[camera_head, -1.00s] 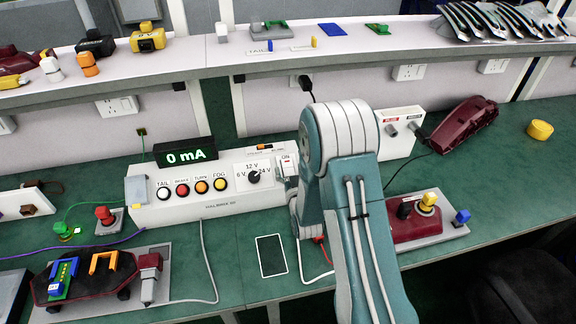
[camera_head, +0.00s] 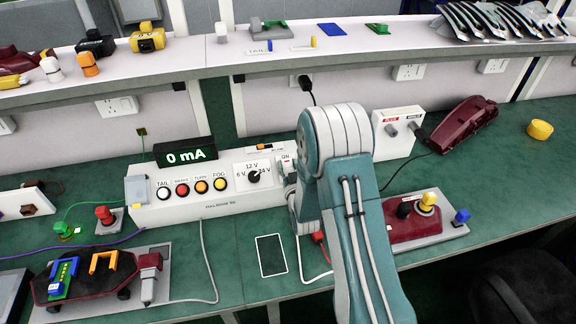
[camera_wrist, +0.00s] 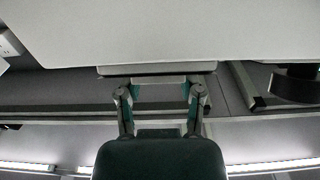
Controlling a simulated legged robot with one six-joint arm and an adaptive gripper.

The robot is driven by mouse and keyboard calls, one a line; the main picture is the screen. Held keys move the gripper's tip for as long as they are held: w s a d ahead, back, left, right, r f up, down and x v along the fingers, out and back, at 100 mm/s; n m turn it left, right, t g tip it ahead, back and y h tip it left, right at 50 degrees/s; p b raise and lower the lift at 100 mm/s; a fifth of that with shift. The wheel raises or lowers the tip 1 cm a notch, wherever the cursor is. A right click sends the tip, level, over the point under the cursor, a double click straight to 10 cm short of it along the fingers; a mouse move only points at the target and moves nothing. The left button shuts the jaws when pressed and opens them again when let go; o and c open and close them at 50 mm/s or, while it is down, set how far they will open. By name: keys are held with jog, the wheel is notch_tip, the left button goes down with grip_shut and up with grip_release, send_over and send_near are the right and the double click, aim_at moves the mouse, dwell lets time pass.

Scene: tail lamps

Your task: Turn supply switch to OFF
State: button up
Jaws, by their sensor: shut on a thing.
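The supply switch (camera_head: 287,161) is at the right end of the white power supply box (camera_head: 215,206) in the head view. An ON marking shows there, and my arm partly covers this end. My gripper (camera_wrist: 160,90) shows in the wrist view, its two fingers on either side of a grey piece at the box, which I take to be the switch. The gripper is shut on it. The fingertips and the switch's exact position are hidden in the head view. The black display (camera_head: 184,153) on the box reads 0 mA.
Left of the switch are a voltage knob (camera_head: 253,176) and several coloured lamp buttons. A shelf (camera_head: 330,51) runs behind.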

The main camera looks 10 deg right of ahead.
jog(key=shift+s+t, duration=0.1)
jog(key=shift+t, duration=0.6)
jog(key=o, duration=1.1)
jog(key=shift+o, duration=0.2)
jog(key=s+f, duration=0.1)
jog(key=s, duration=0.6)
jog(key=shift+s+f, duration=0.15)
jog(key=shift+f, duration=0.15)
jog(key=shift+a, duration=0.1)
